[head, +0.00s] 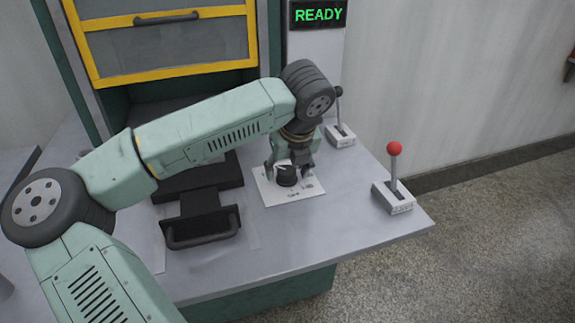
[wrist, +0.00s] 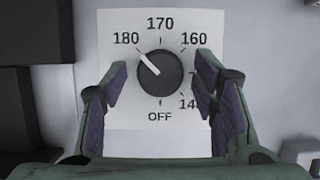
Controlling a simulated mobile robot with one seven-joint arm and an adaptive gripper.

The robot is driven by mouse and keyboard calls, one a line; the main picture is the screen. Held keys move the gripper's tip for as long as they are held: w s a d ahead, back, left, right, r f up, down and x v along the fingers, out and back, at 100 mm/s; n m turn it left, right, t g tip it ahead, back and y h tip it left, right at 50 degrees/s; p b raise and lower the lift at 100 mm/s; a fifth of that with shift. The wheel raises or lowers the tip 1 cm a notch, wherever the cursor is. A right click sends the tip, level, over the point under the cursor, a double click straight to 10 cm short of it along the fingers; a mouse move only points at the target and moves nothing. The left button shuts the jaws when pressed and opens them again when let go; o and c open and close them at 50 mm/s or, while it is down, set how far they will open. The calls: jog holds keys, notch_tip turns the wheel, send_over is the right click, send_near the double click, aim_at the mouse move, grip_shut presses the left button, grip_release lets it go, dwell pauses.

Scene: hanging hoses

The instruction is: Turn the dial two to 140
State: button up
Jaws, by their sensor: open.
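The dial (wrist: 160,77) is a round black knob on a white plate (wrist: 130,22). In the head view the dial (head: 287,178) sits on its plate (head: 290,198) flat on the bench. Its white pointer line aims to the upper left, near the 180 mark. The plate reads 180, 170 and 160 around the top, OFF at the bottom, and a partly hidden 14-something at lower right. My gripper (wrist: 162,78) is open, with a finger on each side of the knob and visible gaps to it. My gripper (head: 289,170) is over the dial in the head view.
A lever with a red ball (head: 394,149) stands at the right bench corner, and another lever (head: 340,133) stands behind the gripper. A black tray-like fixture with a handle (head: 203,235) is left of the plate. A green READY display (head: 318,15) is at the back.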

jog(key=shift+c, duration=0.4)
jog(key=c, duration=1.1)
